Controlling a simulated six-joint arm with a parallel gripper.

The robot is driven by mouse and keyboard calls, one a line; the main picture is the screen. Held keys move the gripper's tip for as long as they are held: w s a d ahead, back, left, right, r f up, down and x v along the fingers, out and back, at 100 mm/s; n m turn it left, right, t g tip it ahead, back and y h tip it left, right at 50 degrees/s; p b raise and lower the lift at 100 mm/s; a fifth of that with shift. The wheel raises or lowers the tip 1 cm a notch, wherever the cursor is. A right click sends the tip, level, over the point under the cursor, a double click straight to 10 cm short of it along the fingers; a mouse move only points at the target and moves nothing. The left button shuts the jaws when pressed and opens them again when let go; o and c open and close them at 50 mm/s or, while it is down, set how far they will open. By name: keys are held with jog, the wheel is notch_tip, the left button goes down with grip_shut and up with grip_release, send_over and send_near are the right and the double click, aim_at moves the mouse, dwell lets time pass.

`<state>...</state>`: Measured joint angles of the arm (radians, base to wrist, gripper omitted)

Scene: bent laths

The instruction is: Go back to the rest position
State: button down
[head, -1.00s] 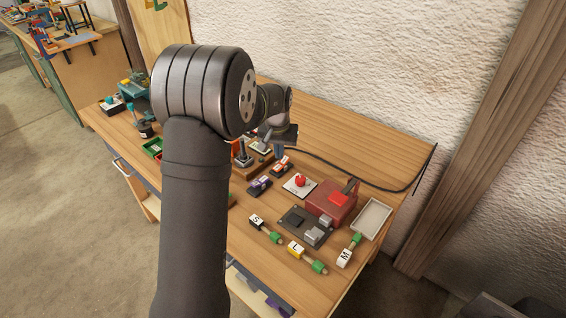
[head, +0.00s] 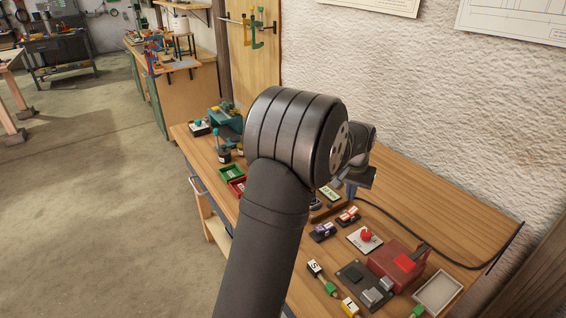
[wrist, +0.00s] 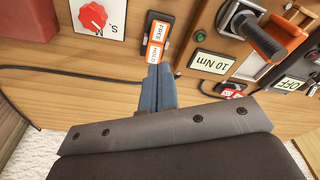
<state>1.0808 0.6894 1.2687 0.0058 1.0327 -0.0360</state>
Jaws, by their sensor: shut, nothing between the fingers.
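My gripper (wrist: 160,72) is shut and empty, its blue fingers together in the wrist view. Its tips overlap the near end of an orange-and-white rocker with FREE and HOLD labels (wrist: 155,38); I cannot tell whether they touch it. In the head view my gripper (head: 351,192) hangs over the bench, behind my large dark arm joint.
The wooden bench (head: 440,215) holds a red knob on a white plate (head: 366,239), a red box (head: 398,262), a dark plate with grey blocks (head: 364,285), a pale tray (head: 438,291) and lettered pegs (head: 318,272). A black cable runs along the back, near the rough wall.

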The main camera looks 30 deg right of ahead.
aim_at(347, 214)
notch_tip(347, 214, down, 6)
jog(key=shift+f, duration=0.15)
dwell(0.5)
notch_tip(347, 214, up, 8)
jog(key=shift+f, duration=0.2)
dwell(0.9)
notch_tip(347, 214, down, 7)
jog(key=shift+r, duration=0.15)
notch_tip(347, 214, up, 6)
jog(key=shift+f, duration=2.75)
